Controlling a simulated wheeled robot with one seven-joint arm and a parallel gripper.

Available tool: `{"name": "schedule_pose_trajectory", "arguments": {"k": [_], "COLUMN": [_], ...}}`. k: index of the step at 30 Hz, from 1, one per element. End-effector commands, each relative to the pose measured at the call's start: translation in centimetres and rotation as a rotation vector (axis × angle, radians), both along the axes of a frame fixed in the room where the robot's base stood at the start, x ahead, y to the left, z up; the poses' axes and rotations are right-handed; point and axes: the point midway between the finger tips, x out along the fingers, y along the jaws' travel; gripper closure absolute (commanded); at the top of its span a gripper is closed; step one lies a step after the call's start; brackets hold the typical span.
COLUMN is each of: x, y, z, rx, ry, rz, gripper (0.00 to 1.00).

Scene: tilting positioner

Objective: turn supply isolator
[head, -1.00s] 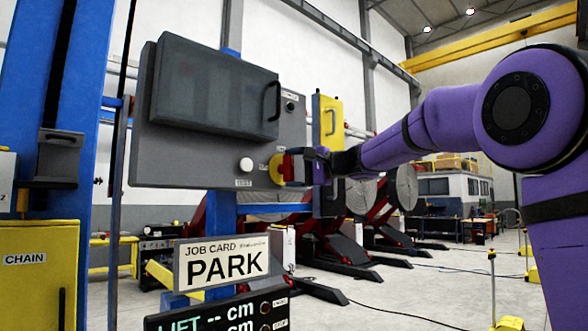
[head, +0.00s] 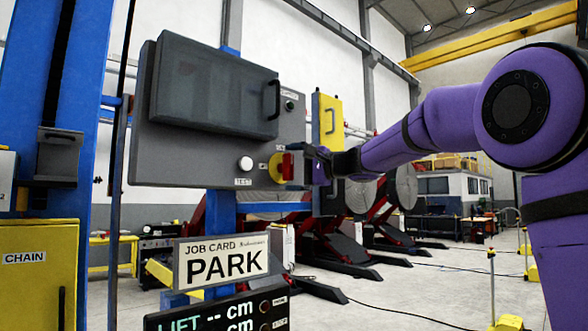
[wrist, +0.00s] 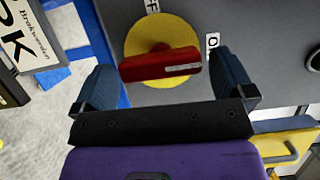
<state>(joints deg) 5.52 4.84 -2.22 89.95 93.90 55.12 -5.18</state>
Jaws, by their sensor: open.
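The supply isolator is a red handle (wrist: 160,65) on a round yellow plate (wrist: 146,38), mounted on the grey control box. In the head view the red handle (head: 287,166) stands about upright. In the wrist view it lies across the picture, its white-marked end toward a partly readable label starting with "O" (wrist: 212,42). My gripper (wrist: 163,68) is open, with one blue finger beyond each end of the handle. No contact with the handle shows. In the head view my gripper (head: 311,167) is just right of the isolator, its fingers partly hidden.
A PARK job card (head: 222,262) hangs below.

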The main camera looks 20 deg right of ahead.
Motion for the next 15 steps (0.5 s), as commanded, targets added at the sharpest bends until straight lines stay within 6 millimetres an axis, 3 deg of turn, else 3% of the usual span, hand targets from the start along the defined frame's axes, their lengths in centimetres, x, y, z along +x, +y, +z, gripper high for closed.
{"name": "schedule_pose_trajectory", "arguments": {"k": [5,15], "x": [-0.8,-5.0], "y": [-0.9,-5.5], "z": [0.1,0.0], "rx": [-0.001,-0.001], "ry": [-0.001,-0.001], "rz": [-0.002,-0.003], "gripper": [0.00,0.00]}}
